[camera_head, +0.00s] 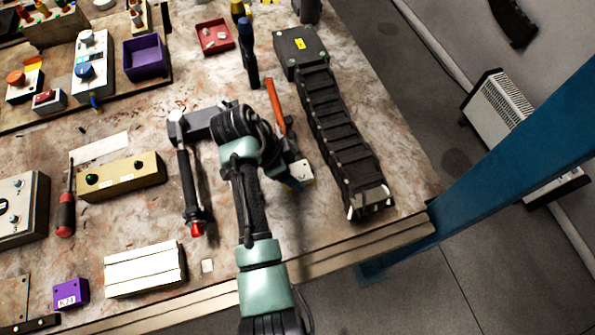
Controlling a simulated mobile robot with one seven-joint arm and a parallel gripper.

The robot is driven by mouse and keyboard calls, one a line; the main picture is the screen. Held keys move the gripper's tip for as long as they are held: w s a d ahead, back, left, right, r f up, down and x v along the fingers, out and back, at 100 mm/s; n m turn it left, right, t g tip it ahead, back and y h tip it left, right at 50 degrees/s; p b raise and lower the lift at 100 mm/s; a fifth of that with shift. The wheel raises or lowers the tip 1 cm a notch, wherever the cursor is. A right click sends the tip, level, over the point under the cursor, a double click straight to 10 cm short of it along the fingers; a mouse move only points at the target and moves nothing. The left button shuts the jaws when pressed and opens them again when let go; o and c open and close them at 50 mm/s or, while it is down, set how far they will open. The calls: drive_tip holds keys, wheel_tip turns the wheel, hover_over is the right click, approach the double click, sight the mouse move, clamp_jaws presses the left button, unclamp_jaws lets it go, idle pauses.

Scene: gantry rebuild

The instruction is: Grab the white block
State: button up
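A small white block (304,170) with dark marks on its face sits on the workbench right at the end of my arm. My gripper (296,182) is at its left side, and part of the block is hidden behind it. The fingers are dark and small here, so I cannot tell whether they are open or shut, or touching the block. Two other white things lie nearer the front edge: a large ribbed white block (144,270) and a tiny pale square piece (207,266).
A black cable chain (335,130) runs along the right of my gripper. An orange-handled tool (275,100) lies just behind. A black bar tool with a red tip (188,180) lies left of my arm. A yellowish button box (122,177) is farther left. A blue beam (510,160) stands right.

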drive_tip(key=c, duration=1.1)
drive_tip(key=shift+o, duration=0.2)
drive_tip(key=shift+r, duration=0.1)
